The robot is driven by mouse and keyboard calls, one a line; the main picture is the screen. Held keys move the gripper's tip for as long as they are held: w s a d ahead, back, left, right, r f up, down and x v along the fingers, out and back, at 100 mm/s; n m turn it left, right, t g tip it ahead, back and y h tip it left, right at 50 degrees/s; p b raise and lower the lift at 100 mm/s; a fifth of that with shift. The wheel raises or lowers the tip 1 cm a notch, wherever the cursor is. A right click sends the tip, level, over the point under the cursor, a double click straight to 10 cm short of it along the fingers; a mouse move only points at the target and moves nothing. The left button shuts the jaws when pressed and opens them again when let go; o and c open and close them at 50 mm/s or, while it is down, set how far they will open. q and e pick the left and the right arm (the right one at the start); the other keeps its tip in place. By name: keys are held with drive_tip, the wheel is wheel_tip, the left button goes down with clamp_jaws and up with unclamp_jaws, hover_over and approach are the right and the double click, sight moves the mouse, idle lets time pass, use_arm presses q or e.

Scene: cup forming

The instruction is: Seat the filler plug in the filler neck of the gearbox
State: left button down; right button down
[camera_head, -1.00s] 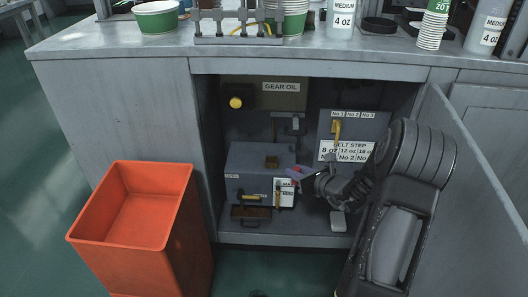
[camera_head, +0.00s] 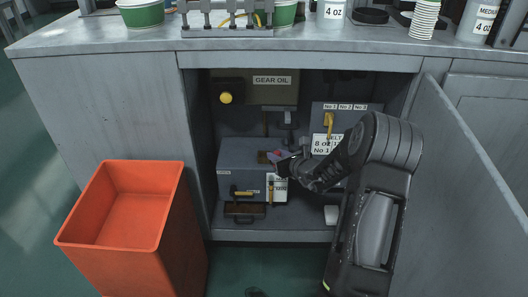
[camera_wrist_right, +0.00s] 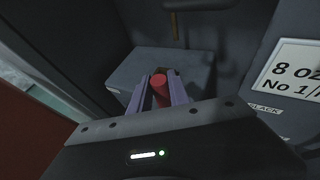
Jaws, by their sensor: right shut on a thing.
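The gearbox (camera_head: 232,163) is a grey box inside the open cabinet; its top also shows in the right wrist view (camera_wrist_right: 197,68). A small brown, square filler neck (camera_head: 262,157) stands on its top, partly covered by my gripper. My right gripper (camera_head: 277,157) is at the gearbox's right top edge. In the right wrist view its two lilac fingers (camera_wrist_right: 161,92) are shut on the red filler plug (camera_wrist_right: 159,84). The plug lines up in front of the neck there; I cannot tell whether they touch. My left gripper is not in view.
A gear oil box (camera_head: 255,90) with a yellow knob is above the gearbox. A grey panel (camera_head: 352,108) with a yellow handle is at the right. The open cabinet door (camera_head: 465,165) flanks my arm. An orange bin (camera_head: 125,215) stands at front left.

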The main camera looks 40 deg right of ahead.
drive_tip(key=w, duration=0.2)
drive_tip(key=w+d, duration=0.1)
drive_tip(key=w, duration=0.2)
drive_tip(key=w+b, duration=0.1)
drive_tip(key=w, duration=0.2)
drive_tip(key=shift+d, duration=0.25)
drive_tip(key=shift+w+f, duration=0.1)
drive_tip(key=shift+w, duration=0.45)
wheel_tip(320, 180, down, 3)
drive_tip(key=shift+s+f+b, duration=0.1)
drive_tip(key=shift+f+b, duration=0.1)
drive_tip(key=shift+b, duration=0.55)
drive_tip(key=shift+r, duration=0.1)
drive_tip(key=shift+f, duration=0.25)
drive_tip(key=c, duration=1.2)
unclamp_jaws()
drive_tip(key=shift+c, duration=0.2)
